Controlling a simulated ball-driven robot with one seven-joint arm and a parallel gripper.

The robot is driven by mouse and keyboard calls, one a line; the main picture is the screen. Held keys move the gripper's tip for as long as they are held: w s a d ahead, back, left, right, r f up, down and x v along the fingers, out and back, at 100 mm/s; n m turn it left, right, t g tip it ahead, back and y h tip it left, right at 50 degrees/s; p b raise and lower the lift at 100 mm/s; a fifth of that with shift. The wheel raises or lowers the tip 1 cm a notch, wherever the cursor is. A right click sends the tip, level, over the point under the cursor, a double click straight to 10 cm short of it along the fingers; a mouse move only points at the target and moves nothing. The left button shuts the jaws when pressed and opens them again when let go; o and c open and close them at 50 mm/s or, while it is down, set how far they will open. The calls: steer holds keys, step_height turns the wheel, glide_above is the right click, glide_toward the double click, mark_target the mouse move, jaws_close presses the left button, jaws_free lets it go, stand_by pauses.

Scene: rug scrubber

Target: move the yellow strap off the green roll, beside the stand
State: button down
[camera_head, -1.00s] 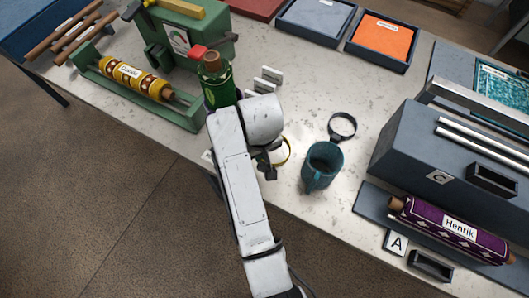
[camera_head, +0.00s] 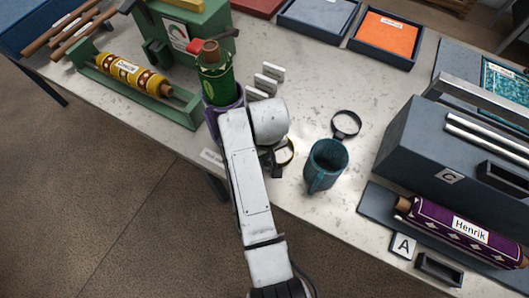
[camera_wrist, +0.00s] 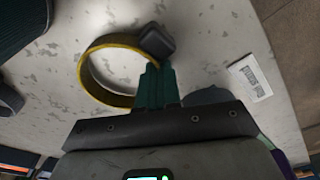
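The yellow strap (camera_head: 290,153) is a ring with a dark buckle, low over the tabletop or on it, partly hidden by my arm. In the wrist view the strap (camera_wrist: 84,75) lies left of my fingers, its buckle just beyond the tips. My gripper (camera_wrist: 156,72) has its teal fingers close together and looks shut on the strap near the buckle. The green roll (camera_head: 216,82) stands upright in the purple stand (camera_head: 212,125), left of the strap and clear of it. My arm covers part of the stand.
A teal mug (camera_head: 325,165) and a black ring (camera_head: 346,122) are close on the right. A label card (camera_head: 212,158) lies by the table's front edge. A green rack with a yellow roll (camera_head: 130,75) is on the left. A purple roll (camera_head: 450,226) lies far right.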

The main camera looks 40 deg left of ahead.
steer(key=shift+f, duration=0.15)
steer(key=c, duration=1.3)
jaws_free()
steer(key=shift+c, duration=0.2)
step_height(320, 180, up, 12)
steer(key=d, duration=0.1)
steer(key=shift+s+b, duration=0.3)
steer(key=shift+b, duration=0.05)
steer(key=shift+d, duration=0.1)
